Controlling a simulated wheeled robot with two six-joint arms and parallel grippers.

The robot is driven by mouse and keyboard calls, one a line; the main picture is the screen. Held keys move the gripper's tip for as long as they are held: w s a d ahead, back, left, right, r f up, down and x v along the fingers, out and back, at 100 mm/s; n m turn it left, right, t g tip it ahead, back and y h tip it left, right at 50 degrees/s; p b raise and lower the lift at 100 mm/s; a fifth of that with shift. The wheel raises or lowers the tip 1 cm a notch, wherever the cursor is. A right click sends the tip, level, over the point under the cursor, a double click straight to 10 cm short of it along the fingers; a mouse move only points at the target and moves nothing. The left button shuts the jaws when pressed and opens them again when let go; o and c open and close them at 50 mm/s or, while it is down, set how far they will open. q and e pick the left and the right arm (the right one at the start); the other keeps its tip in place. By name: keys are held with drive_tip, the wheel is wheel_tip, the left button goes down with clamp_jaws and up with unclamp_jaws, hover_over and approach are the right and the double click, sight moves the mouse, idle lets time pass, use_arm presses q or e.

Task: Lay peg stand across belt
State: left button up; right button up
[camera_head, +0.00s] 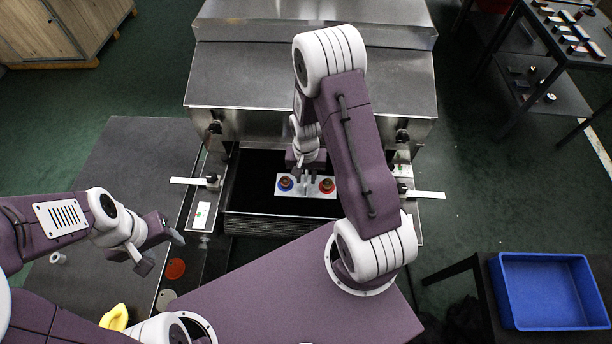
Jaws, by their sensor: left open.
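The peg stand (283,191) is a pale flat plate with a blue-ringed peg at its left and a red-ringed peg at its right. It lies crosswise over the dark belt (258,168) at the mouth of the steel dryer. My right gripper (305,181) points down at the middle of the stand, between the two pegs. Its fingertips are small here, and I cannot tell whether they grip the stand or whether it touches the belt. My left gripper (162,253) is open and empty, over the dark strip left of the belt.
The steel dryer (250,75) stands behind the belt, with white side plates (426,194) near its mouth. A red disc (175,269), a pale disc (166,300) and a yellow object (114,318) lie at lower left. A blue tray (550,325) stands at right.

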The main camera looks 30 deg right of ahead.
sight(306, 176)
wheel_tip(306, 176, up, 12)
drive_tip(key=s+a+r+n+t, duration=0.1)
drive_tip(key=s+a+r+n, duration=0.2)
drive_tip(key=s+a+n, duration=0.2)
drive_tip(key=s+n, duration=0.1)
drive_tip(key=s, duration=0.2)
drive_tip(key=shift+s+r+p, duration=0.2)
drive_tip(key=shift+r+p, duration=0.05)
drive_tip(key=shift+p, duration=0.1)
